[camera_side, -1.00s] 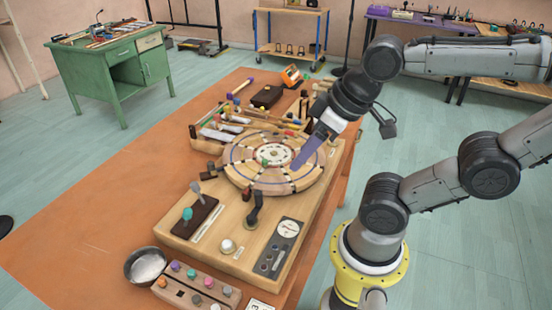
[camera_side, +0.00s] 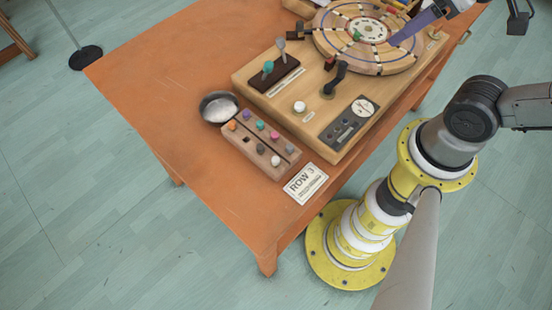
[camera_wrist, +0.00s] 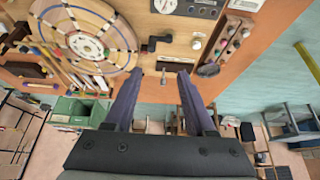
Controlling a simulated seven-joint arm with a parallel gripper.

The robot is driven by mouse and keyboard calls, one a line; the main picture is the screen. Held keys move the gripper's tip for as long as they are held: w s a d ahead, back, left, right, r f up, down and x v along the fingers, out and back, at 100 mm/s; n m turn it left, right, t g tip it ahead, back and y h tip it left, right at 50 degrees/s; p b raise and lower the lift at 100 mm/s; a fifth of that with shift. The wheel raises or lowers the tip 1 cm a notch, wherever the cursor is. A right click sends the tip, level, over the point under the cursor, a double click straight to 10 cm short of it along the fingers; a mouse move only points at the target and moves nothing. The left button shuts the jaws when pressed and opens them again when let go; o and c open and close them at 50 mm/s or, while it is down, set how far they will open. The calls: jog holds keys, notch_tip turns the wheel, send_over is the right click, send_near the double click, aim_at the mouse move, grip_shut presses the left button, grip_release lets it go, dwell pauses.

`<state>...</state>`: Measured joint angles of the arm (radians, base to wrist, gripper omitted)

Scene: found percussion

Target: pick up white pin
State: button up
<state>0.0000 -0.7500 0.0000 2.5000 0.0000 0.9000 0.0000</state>
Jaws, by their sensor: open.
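A small white pin (camera_side: 276,160) stands at the near end of a wooden pin block (camera_side: 240,142), among pins of other colours. The block also shows in the wrist view (camera_wrist: 222,52), where the white pin is too small to tell for sure. My gripper (camera_side: 393,43) has long purple fingers and is over the round wooden wheel (camera_side: 325,40), well away from the pin block. In the wrist view my gripper (camera_wrist: 160,72) is open, with nothing between its fingers.
A metal bowl (camera_side: 218,107) of white stuff stands beside the block. A ROW 3 card (camera_side: 306,184) lies near the table's edge. The raised wooden board (camera_side: 250,80) carries a lever (camera_side: 337,78), a white knob (camera_side: 299,107) and a dial panel (camera_side: 350,121). The orange tabletop (camera_side: 160,90) is clear at left.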

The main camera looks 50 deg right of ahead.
jog(key=shift+o, duration=0.2)
dwell(0.3)
jog(key=n+g+y, duration=0.3)
jog(key=n+y, duration=0.1)
jog(key=n, duration=0.7)
send_over(276, 159)
jog(key=s+d, duration=0.2)
jog(key=d, duration=0.1)
jog(key=f, duration=1.8)
jog(key=shift+w+a, duration=0.25)
jog(key=shift+x, duration=2.65)
jog(key=shift+a, duration=0.15)
